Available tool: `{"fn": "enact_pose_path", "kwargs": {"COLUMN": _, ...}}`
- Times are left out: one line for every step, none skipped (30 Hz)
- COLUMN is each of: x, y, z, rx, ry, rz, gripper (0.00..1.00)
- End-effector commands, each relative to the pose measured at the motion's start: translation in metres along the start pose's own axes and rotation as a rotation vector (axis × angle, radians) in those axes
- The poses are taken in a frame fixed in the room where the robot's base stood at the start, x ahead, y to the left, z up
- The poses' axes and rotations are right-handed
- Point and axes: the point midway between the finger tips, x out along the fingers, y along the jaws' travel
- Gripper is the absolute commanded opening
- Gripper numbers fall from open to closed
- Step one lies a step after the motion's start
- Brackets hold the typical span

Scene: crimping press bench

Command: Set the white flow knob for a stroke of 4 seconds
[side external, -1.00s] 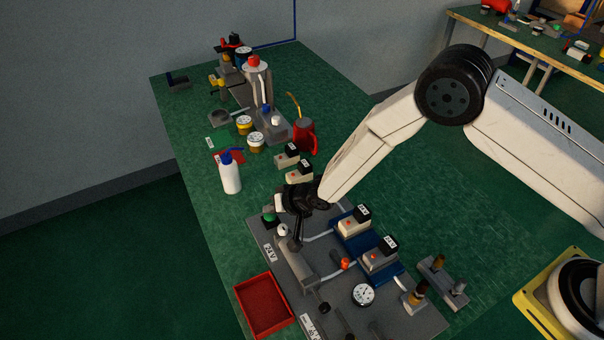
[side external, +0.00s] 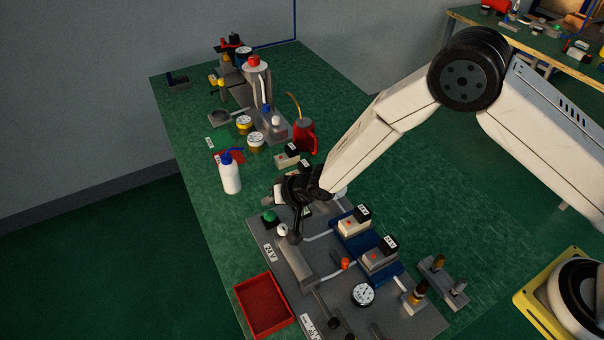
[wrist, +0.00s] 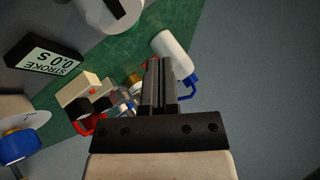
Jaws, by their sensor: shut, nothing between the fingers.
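A small round white knob (side external: 283,230) with a dark centre stands at the left of the grey base plate, near the green button. A display (wrist: 42,60) at upper left reads STROKE 0.0 S, upside down. A large pale round part (wrist: 112,10) is cut off at the top; I cannot tell whether it is the knob.
The green button (side external: 269,216), red tray (side external: 264,305), dial gauge (side external: 363,295) and two blue-based units (side external: 353,225) (side external: 380,258) are around the work.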

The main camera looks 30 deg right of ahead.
Motion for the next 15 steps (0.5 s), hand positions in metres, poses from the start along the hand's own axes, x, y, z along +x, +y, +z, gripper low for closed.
{"fn": "enact_pose_path", "kwargs": {"x": -0.003, "y": -0.002, "z": -0.002, "rx": -0.001, "ry": 0.001, "rz": -0.001, "gripper": 0.0}}
{"fn": "enact_pose_path", "kwargs": {"x": -0.004, "y": -0.004, "z": -0.004, "rx": -0.001, "ry": 0.001, "rz": -0.001, "gripper": 0.0}}
{"fn": "enact_pose_path", "kwargs": {"x": -0.006, "y": -0.005, "z": -0.005, "rx": -0.002, "ry": 0.001, "rz": -0.002, "gripper": 0.0}}
{"fn": "enact_pose_path", "kwargs": {"x": -0.008, "y": -0.006, "z": -0.006, "rx": -0.001, "ry": 0.001, "rz": -0.002, "gripper": 0.0}}
{"fn": "enact_pose_path", "kwargs": {"x": -0.009, "y": -0.007, "z": -0.007, "rx": -0.001, "ry": 0.001, "rz": -0.001, "gripper": 0.0}}
{"fn": "enact_pose_path", "kwargs": {"x": -0.011, "y": -0.009, "z": -0.009, "rx": 0.0, "ry": 0.001, "rz": -0.001, "gripper": 0.0}}
{"fn": "enact_pose_path", "kwargs": {"x": -0.013, "y": -0.01, "z": -0.01, "rx": 0.0, "ry": 0.001, "rz": -0.001, "gripper": 0.0}}
{"fn": "enact_pose_path", "kwargs": {"x": -0.014, "y": -0.01, "z": -0.011, "rx": 0.0, "ry": 0.001, "rz": -0.001, "gripper": 0.0}}
{"fn": "enact_pose_path", "kwargs": {"x": -0.015, "y": -0.011, "z": -0.011, "rx": 0.0, "ry": 0.0, "rz": 0.0, "gripper": 0.0}}
{"fn": "enact_pose_path", "kwargs": {"x": -0.016, "y": -0.012, "z": -0.012, "rx": 0.0, "ry": 0.0, "rz": 0.0, "gripper": 0.0}}
{"fn": "enact_pose_path", "kwargs": {"x": -0.017, "y": -0.012, "z": -0.012, "rx": 0.0, "ry": 0.0, "rz": 0.0, "gripper": 0.0}}
{"fn": "enact_pose_path", "kwargs": {"x": -0.018, "y": -0.013, "z": -0.013, "rx": 0.0, "ry": 0.0, "rz": 0.0, "gripper": 0.0}}
{"fn": "enact_pose_path", "kwargs": {"x": -0.019, "y": -0.013, "z": -0.013, "rx": -0.001, "ry": 0.0, "rz": 0.0, "gripper": 0.0}}
{"fn": "enact_pose_path", "kwargs": {"x": -0.019, "y": -0.014, "z": -0.014, "rx": -0.001, "ry": 0.0, "rz": 0.0, "gripper": 0.0}}
{"fn": "enact_pose_path", "kwargs": {"x": -0.019, "y": -0.014, "z": -0.014, "rx": -0.001, "ry": 0.0, "rz": 0.0, "gripper": 0.0}}
